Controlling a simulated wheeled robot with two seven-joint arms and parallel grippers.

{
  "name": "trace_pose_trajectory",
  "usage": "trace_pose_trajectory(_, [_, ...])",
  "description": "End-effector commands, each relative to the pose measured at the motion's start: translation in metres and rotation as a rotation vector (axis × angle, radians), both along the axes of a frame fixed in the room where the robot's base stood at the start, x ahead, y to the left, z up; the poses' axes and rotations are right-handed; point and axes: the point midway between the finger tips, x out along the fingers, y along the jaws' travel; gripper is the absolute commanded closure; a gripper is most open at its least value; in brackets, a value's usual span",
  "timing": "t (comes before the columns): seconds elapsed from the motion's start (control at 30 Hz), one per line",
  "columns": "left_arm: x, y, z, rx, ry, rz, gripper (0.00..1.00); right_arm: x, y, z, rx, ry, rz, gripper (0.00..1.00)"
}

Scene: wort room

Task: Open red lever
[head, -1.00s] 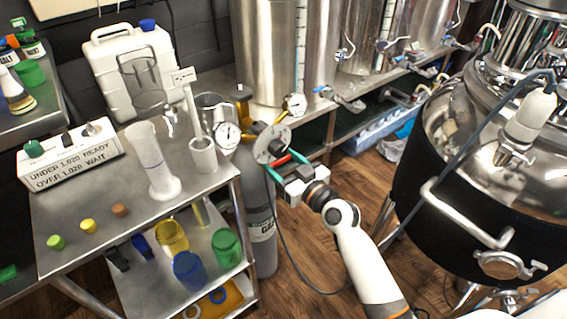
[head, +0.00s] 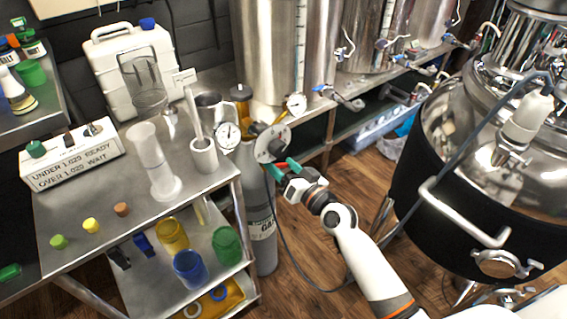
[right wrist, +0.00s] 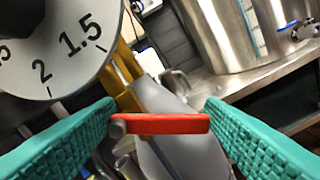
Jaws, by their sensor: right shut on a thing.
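The red lever (head: 280,166) sits beside a round pale dial plate (head: 268,146) on top of the grey gas cylinder (head: 263,225). In the right wrist view the red lever (right wrist: 170,124) lies crosswise between the teal fingers, its left end at a pivot bolt. The dial (right wrist: 65,45), with 1.5 and 2 on its face, is at upper left. My right gripper (head: 288,168) is shut on the lever, one finger at each end; it also fills the lower right wrist view (right wrist: 160,112). My left gripper is not in view.
Two gauges (head: 228,135) (head: 296,104) flank the dial. A steel cart (head: 110,205) with a glass cylinder (head: 155,165) and cups stands left of the cylinder. A large kettle (head: 455,170) stands at right. Wooden floor (head: 310,240) is open between.

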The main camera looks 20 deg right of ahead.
Motion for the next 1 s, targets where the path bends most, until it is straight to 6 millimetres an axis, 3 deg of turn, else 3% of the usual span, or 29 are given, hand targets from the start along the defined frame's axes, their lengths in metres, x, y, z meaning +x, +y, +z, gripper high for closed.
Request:
trace_pose_trajectory(0.6, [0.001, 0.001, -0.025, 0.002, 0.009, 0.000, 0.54, -0.003, 0.008, -0.014, 0.546, 0.200, 0.000, 0.59])
trace_pose_trajectory(1.0, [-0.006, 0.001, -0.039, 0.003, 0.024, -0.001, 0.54, -0.005, 0.013, -0.018, 0.802, 0.293, -0.002, 0.59])
